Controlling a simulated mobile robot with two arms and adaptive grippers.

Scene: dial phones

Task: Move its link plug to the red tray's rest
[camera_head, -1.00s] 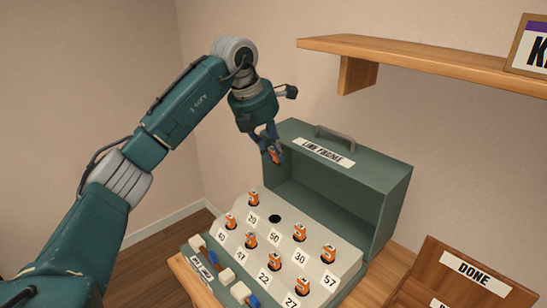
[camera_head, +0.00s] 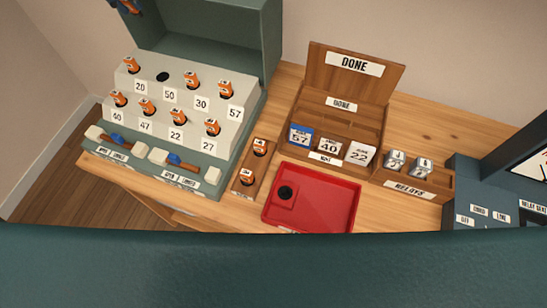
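My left gripper (camera_head: 126,6) is only partly in view at the top left corner, above the link frame. It is shut on a small orange link plug (camera_head: 136,9), mostly cut off by the picture edge. The grey-green link frame (camera_head: 200,75) holds several orange plugs in numbered sockets. The socket above label 50 (camera_head: 163,77) is an empty black hole. The red tray (camera_head: 325,205) lies on the table with a raised block at its left bearing a round black rest (camera_head: 285,192), which is empty. My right gripper is not in view.
A wooden holder (camera_head: 262,165) with two orange plugs stands between link frame and tray. Behind the tray is a card rack (camera_head: 345,110) labelled DONE. A relay box (camera_head: 430,185) and dark equipment (camera_head: 490,190) are at right. My teal body part crosses the bottom.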

